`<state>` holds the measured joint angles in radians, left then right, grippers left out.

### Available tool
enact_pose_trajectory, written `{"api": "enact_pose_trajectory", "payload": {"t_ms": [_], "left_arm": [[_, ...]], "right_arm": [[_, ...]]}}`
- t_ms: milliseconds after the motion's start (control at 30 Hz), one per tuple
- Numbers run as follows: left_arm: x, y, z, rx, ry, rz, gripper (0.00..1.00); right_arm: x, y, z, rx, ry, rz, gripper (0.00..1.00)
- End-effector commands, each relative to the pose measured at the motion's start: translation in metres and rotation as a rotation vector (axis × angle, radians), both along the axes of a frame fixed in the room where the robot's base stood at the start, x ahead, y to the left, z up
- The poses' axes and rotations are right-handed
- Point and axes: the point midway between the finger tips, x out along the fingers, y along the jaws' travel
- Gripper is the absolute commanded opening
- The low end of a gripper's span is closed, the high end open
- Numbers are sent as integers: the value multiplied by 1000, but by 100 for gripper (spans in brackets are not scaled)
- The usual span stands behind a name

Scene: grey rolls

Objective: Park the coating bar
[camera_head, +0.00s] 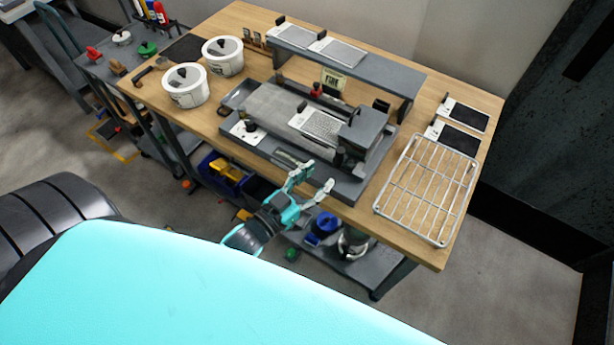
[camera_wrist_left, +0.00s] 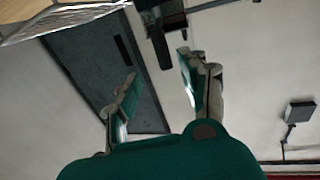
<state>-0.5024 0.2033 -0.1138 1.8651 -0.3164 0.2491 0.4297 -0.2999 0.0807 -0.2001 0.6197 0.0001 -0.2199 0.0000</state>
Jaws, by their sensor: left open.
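The grey coating machine (camera_head: 262,100) stands on the wooden table, with a raised flat bed and a dark tray under it. A small patterned plate (camera_head: 321,124) lies on the bed. A dark crosspiece (camera_head: 343,152) sits at the bed's right end; I cannot tell for sure whether it is the coating bar. My left gripper (camera_head: 313,182) is open and empty at the table's front edge, just in front of the machine's tray. In the left wrist view its two fingers (camera_wrist_left: 160,88) are spread with nothing between them; dark machine parts (camera_wrist_left: 165,18) show beyond. My right gripper is out of view.
A wire rack (camera_head: 428,190) lies on the table's right end, near dark-faced panels (camera_head: 460,138). A grey shelf (camera_head: 345,68) stands behind the machine. Two white tubs (camera_head: 186,86) stand at left. A lower shelf (camera_head: 365,270) holds bins and tools.

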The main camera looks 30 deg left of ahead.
Motion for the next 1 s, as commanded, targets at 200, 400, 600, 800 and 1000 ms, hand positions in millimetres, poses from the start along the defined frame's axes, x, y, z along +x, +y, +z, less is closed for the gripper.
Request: {"api": "enact_pose_trajectory", "payload": {"t_ms": [200,400,600,800,1000], "left_arm": [[-26,7,0,-1,1,0,44],[-30,8,0,0,-1,0,44],[-30,8,0,0,-1,0,44],[-30,8,0,0,0,0,44],[-31,14,-42,17,83,24,44]], "right_arm": [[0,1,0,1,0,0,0],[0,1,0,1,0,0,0],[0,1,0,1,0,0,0],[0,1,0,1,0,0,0],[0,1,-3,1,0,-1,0]]}}
